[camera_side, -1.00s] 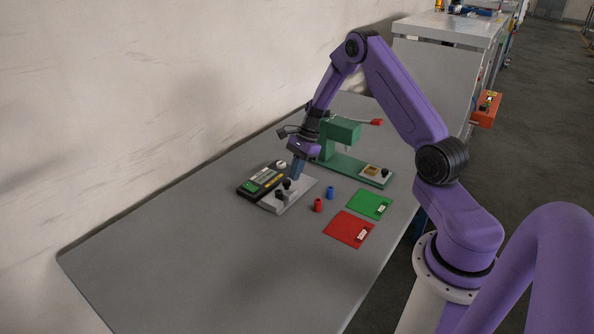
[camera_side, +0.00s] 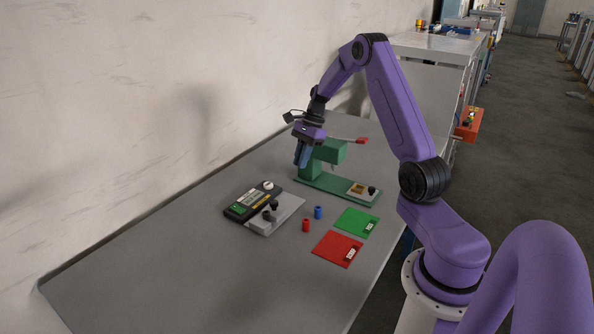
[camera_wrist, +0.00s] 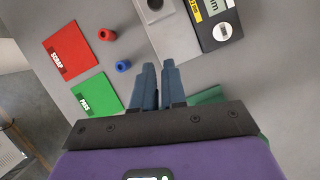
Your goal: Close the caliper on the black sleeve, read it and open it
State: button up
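The caliper (camera_side: 247,203) is a dark flat body with a display and a white round knob, lying along a grey plate (camera_side: 287,211). In the wrist view part of the caliper (camera_wrist: 222,30) is cut off at the top right. On the plate a black piece (camera_side: 274,205), probably the sleeve, stands beside a dark grey piece (camera_side: 267,215); I cannot tell whether jaws touch it. My gripper (camera_side: 301,161) is in the air behind the caliper, near the green press. Its blue fingers (camera_wrist: 159,66) show a narrow gap with nothing between them.
The green press (camera_side: 330,150) with a red-tipped lever stands close to my gripper; a dark piece (camera_side: 372,190) sits on its base. Red (camera_side: 306,225) and blue (camera_side: 318,212) sleeves stand near the red SCRAP mat (camera_side: 335,249) and green PASS mat (camera_side: 352,222). The table's left front is clear.

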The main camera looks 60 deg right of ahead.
jog(key=o, duration=0.6)
jog(key=shift+w+a+r+n+g+h, duration=0.15)
jog(key=shift+w+a+r+n, duration=0.15)
jog(key=shift+a+r, duration=0.25)
jog(key=shift+w+a+r+n+g+h, duration=0.15)
jog(key=shift+a+r+n, duration=0.15)
jog(key=shift+a, duration=0.3)
jog(key=shift+o, duration=0.2)
notch_tip(320, 180, up, 5)
jog(key=n+h, duration=0.3)
jog(key=n, duration=0.2)
send_over(274, 202)
jog(key=shift+g+h, duration=0.3)
notch_tip(274, 202, down, 17)
grip_shut()
